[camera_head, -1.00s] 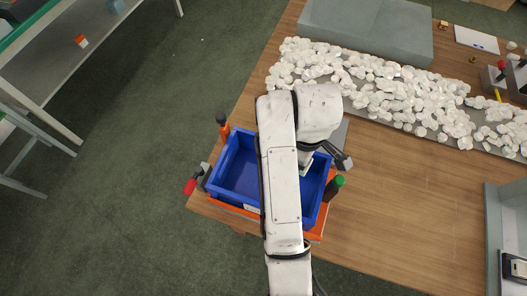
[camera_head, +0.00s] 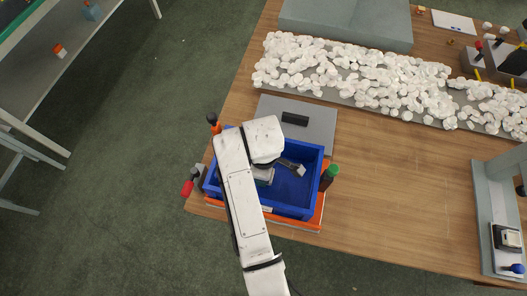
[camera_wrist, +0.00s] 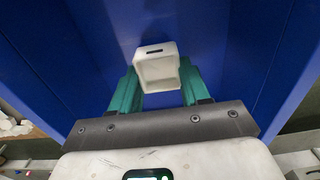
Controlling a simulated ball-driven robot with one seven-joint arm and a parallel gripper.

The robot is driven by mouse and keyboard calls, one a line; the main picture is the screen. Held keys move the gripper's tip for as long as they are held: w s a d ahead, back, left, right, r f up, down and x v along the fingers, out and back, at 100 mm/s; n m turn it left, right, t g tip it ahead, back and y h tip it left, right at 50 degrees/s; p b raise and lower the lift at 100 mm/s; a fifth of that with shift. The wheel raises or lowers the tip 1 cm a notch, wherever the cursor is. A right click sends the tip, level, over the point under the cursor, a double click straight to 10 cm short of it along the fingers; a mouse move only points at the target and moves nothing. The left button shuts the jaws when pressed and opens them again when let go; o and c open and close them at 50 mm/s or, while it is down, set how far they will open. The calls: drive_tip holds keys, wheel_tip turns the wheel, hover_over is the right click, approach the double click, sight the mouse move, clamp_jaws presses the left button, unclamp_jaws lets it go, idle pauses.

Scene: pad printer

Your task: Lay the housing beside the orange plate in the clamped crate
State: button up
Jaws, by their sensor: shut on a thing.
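The blue crate (camera_head: 292,202) stands at the table's near left corner on an orange base (camera_head: 300,222). My gripper (camera_wrist: 158,82) is over the crate, its green fingers shut on the white housing (camera_wrist: 157,68). The housing is a small hollow box with a dark slot at one edge, and blue crate surface surrounds it in the wrist view. I cannot tell its height above the crate floor. No orange plate shows inside the visible part of the crate.
A red-handled clamp (camera_head: 190,186) and an orange dark-topped post (camera_head: 214,124) stand at the crate's left. A dark green-capped bottle (camera_head: 329,177) stands at its right. Behind lies a grey plate (camera_head: 318,130) with a black block (camera_head: 294,118). White pieces (camera_head: 370,85) cover a tray beyond.

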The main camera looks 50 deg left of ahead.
drive_tip(key=shift+f, duration=0.5)
drive_tip(key=o, duration=1)
drive_tip(key=shift+f, duration=0.1)
wheel_tip(320, 180, up, 12)
drive_tip(key=shift+r, duration=0.15)
